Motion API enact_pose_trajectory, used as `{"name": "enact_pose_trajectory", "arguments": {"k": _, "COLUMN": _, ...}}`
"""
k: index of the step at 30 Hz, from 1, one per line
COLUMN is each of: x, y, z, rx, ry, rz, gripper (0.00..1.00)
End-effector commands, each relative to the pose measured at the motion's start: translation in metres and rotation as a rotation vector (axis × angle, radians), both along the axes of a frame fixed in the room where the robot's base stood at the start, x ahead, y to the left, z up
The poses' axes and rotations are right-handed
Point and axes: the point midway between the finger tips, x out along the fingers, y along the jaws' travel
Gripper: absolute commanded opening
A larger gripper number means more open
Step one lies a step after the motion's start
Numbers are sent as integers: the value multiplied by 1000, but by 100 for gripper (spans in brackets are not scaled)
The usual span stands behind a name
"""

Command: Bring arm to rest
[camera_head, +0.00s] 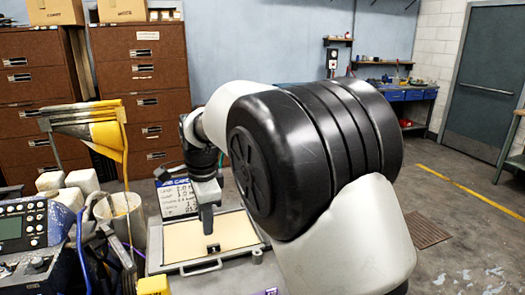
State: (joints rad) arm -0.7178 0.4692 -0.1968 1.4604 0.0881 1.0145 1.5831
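My arm fills the middle of the view, with its large black joint and white links in front of the room. My gripper (207,222) points down at the far end of the arm, left of centre. It appears above a flat tan panel in a grey frame with a handle (208,240). A small dark piece shows on the panel just below the fingertips. Whether the gripper touches it, and whether its fingers are open or shut, I cannot tell. The arm hides part of the panel's right side.
A control box with a screen (20,228), a bucket (125,215) and a yellow folding piece (105,135) crowd the left. A handwritten board (180,197) stands behind the panel. Brown filing cabinets (145,85) line the back. Open floor (450,225) lies right, before a workbench (405,95) and door (490,85).

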Motion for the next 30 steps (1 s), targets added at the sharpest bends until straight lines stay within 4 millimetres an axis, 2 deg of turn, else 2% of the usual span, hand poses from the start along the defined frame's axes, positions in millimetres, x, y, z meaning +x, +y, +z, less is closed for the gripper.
{"name": "enact_pose_trajectory", "arguments": {"k": 1, "x": -2, "y": -24, "z": 29, "rx": 7, "ry": -17, "rz": 30, "gripper": 28}}
{"name": "enact_pose_trajectory", "arguments": {"k": 6, "x": -26, "y": -101, "z": 92, "rx": -5, "ry": -79, "rz": 201, "gripper": 28}}
{"name": "enact_pose_trajectory", "arguments": {"k": 11, "x": -64, "y": -166, "z": 136, "rx": -43, "ry": -150, "rz": 370, "gripper": 28}}
{"name": "enact_pose_trajectory", "arguments": {"k": 15, "x": -105, "y": -215, "z": 164, "rx": -103, "ry": -212, "rz": 519, "gripper": 28}}
{"name": "enact_pose_trajectory", "arguments": {"k": 19, "x": -146, "y": -253, "z": 181, "rx": -181, "ry": -268, "rz": 658, "gripper": 28}}
{"name": "enact_pose_trajectory", "arguments": {"k": 24, "x": -198, "y": -290, "z": 187, "rx": -302, "ry": -313, "rz": 826, "gripper": 28}}
{"name": "enact_pose_trajectory", "arguments": {"k": 30, "x": -234, "y": -311, "z": 181, "rx": -413, "ry": -328, "rz": 956, "gripper": 28}}
